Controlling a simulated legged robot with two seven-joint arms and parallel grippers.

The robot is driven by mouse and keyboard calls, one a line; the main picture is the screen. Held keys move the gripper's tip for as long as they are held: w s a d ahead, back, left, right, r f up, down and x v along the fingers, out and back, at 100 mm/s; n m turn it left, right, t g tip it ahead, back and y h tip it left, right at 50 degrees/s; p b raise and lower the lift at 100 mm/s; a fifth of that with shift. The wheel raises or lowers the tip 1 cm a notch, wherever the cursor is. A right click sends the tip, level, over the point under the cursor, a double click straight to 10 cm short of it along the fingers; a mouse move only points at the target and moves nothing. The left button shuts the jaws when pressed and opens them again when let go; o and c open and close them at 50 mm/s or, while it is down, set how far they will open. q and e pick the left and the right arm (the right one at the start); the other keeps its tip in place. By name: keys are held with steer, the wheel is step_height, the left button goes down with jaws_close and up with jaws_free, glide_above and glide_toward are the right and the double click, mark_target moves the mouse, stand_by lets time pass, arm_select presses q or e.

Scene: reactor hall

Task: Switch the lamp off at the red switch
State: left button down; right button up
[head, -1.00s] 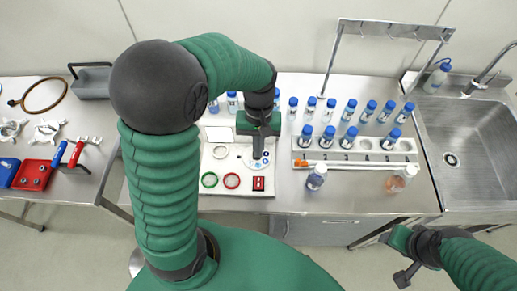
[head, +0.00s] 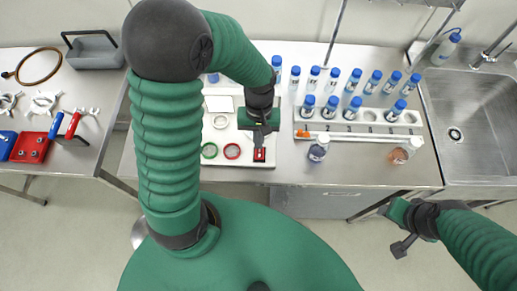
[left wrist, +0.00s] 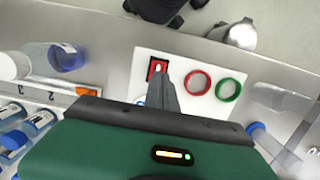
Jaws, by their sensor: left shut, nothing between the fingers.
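The red switch (head: 259,155) sits at the near right corner of a white panel (head: 222,104) on the steel bench. It also shows in the left wrist view (left wrist: 157,67), beside the fingertips, with a light mark on it. My left gripper (head: 258,146) is shut and empty, its tips pointing down over or right at the switch. I cannot tell whether they touch it. My right gripper (head: 402,247) hangs off the bench at the lower right, and its jaws are unclear. I cannot make out a lamp.
A red ring (head: 232,151) and a green ring (head: 209,150) lie on the panel left of the switch. A rack (head: 300,131) with several blue-capped vials and a loose vial (head: 318,150) stand to the right. A sink (head: 468,120) is farther right.

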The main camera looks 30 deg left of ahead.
mark_target(259, 156)
arm_select(q)
steer(key=f, duration=0.5)
steer(key=shift+s+d+f, duration=0.15)
steer(key=shift+s+d, duration=0.05)
steer(key=shift+s, duration=0.15)
arm_select(e)
steer(key=shift+r, duration=0.15)
arm_select(q)
steer(key=shift+s+f, duration=0.1)
steer(key=shift+f, duration=0.05)
steer(key=shift+s+d+f, duration=0.2)
steer(key=shift+s+f, duration=0.05)
steer(key=shift+s, duration=0.15)
steer(key=shift+s+d, duration=0.15)
steer(key=shift+s, duration=0.25)
steer(key=shift+w, duration=0.2)
steer(key=shift+w+a+p, duration=0.2)
steer(key=shift+w+p, duration=0.05)
steer(key=shift+p, duration=0.05)
steer(key=shift+w+r, duration=0.15)
steer(key=shift+w, duration=0.2)
arm_select(e)
steer(key=shift+s+d+r, duration=0.4)
steer(key=shift+s+d, duration=0.1)
steer(key=shift+s, duration=0.15)
